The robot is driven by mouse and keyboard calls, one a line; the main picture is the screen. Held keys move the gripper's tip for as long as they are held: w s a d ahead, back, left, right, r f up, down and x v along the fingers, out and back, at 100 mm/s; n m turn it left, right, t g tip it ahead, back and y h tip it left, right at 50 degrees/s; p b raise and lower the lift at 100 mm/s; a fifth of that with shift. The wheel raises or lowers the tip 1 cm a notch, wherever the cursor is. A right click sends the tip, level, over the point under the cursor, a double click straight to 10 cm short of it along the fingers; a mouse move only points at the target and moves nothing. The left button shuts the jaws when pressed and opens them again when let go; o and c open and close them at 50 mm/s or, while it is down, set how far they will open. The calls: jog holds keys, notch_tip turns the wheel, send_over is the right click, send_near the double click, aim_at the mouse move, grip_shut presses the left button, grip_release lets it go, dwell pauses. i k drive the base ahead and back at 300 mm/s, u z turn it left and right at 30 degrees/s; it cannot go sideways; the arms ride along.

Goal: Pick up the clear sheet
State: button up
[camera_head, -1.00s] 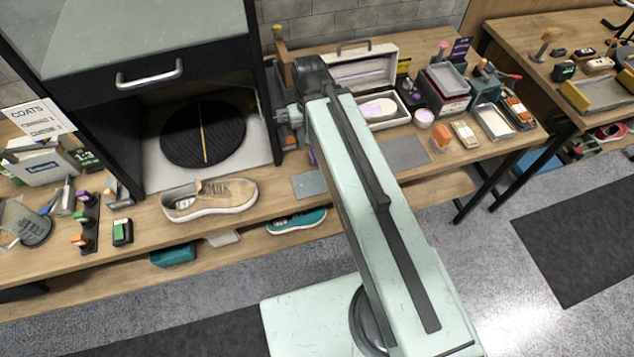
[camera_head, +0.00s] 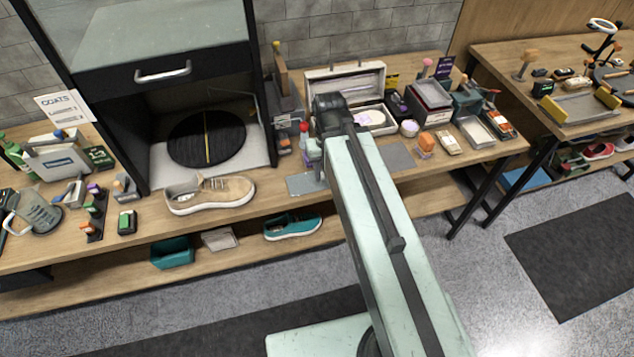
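I cannot make out a clear sheet for certain. A thin grey flat panel (camera_head: 306,184) lies at the front edge of the workbench, left of my arm. A second grey flat panel (camera_head: 397,155) lies on the bench just right of my arm. The dark wrist end of my arm (camera_head: 334,112) is over the back of the bench, in front of an open white case (camera_head: 345,83).
A beige sneaker (camera_head: 210,194) stands left of my arm, before a black cabinet with a dark round turntable (camera_head: 206,138). Small bottles and boxes crowd the bench. A teal shoe (camera_head: 292,228) sits on the lower shelf. A second table (camera_head: 510,68) stands right. Grey floor lies in front.

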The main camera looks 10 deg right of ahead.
aim_at(299, 184)
jog(key=z, duration=2.25)
jog(key=k, duration=2.3)
jog(key=u, duration=1.9)
jog(key=i, duration=1.05)
